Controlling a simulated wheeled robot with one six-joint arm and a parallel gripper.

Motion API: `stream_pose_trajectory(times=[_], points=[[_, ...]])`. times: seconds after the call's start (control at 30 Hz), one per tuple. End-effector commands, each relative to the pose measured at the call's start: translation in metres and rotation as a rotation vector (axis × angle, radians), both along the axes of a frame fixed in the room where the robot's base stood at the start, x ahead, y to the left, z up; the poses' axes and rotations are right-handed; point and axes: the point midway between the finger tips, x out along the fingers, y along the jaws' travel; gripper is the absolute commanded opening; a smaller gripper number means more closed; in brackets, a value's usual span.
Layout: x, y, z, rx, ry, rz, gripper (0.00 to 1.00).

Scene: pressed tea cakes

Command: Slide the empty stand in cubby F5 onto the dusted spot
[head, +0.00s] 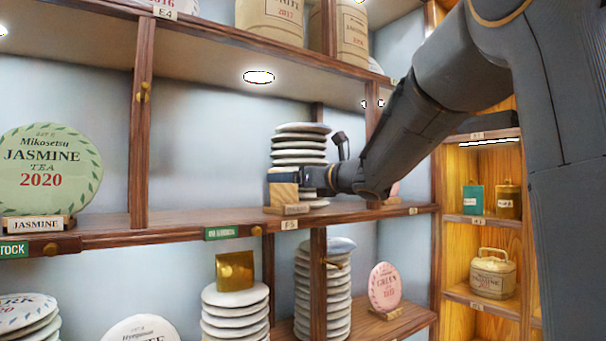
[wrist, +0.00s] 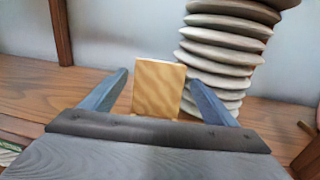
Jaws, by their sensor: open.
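The empty stand (head: 284,196) is a small light-wood block with a low labelled base. It stands upright in cubby F5, near the shelf's front edge, before a stack of white tea cakes (head: 300,146). My gripper (head: 284,177) is at the stand, with a finger across its upper part. In the wrist view, the stand's plain wooden back (wrist: 158,90) shows between the two open fingers (wrist: 158,78), with a gap on each side. Its base is hidden there by the gripper body. I cannot make out the dusted spot in either view.
The F5 shelf board (head: 195,215) is bare left of the stand, up to a wooden upright (head: 141,120). The tea cake stack (wrist: 222,50) rises close beside the right finger. A Jasmine tea cake (head: 48,168) stands beyond the upright.

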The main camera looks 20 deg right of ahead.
Motion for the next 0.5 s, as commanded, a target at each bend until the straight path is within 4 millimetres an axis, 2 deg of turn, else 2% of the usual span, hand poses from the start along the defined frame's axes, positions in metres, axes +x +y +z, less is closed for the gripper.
stream_pose_trajectory(times=[0.2,0.5], points=[[0.022,0.010,0.001,0.001,0.000,0.000,0.81],[0.029,0.012,0.000,0.000,0.000,-0.001,0.81]])
